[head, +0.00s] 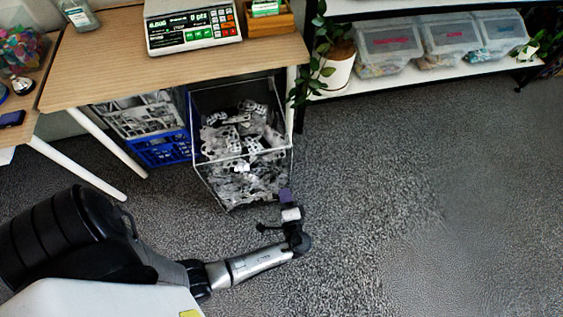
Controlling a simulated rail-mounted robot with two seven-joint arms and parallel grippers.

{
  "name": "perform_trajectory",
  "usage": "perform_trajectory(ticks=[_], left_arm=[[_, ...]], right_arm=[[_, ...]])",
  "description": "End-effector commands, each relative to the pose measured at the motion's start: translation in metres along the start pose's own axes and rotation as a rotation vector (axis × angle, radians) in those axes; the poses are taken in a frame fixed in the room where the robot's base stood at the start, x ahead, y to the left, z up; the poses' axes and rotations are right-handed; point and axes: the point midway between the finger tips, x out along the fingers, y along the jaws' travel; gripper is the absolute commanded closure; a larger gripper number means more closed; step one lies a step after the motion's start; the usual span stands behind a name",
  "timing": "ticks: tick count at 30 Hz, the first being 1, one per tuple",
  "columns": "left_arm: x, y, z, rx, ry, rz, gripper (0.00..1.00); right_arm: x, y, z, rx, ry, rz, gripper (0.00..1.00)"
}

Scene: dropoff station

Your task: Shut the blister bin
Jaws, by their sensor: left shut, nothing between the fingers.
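The blister bin (222,175) is a clear-walled bin full of grey and white blister packs. It sits on the floor under the wooden table (180,62), with its front part standing out past the table's edge. My left gripper (286,194) is at the bin's front right corner, with its purple fingertips pointing toward the bin. It is shut and empty. I cannot tell whether the fingertips touch the bin's front wall. My right gripper is not in view.
A blue crate (163,150) stands left of the bin under the table. A scale (192,24) and a wooden box (270,22) are on the table. A potted plant (337,70) and lidded clear boxes (388,45) stand on the shelf at right. The carpet (400,190) at right is clear.

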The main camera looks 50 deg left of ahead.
Motion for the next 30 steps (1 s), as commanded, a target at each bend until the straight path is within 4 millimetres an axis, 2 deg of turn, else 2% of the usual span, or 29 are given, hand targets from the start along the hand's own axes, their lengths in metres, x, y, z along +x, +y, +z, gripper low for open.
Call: perform_trajectory(ticks=[5,18,24,30], left_arm=[[0.024,0.001,0.001,-0.007,-0.002,-0.004,1.0],[0.103,0.001,0.001,-0.007,-0.003,-0.002,1.0],[0.125,0.001,0.0,-0.006,-0.003,0.0,1.0],[0.135,0.001,0.001,-0.005,-0.002,0.002,1.0]], right_arm=[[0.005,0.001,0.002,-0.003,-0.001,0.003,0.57],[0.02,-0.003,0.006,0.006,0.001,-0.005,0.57],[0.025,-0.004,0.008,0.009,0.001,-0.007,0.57],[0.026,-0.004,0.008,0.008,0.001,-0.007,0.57]])
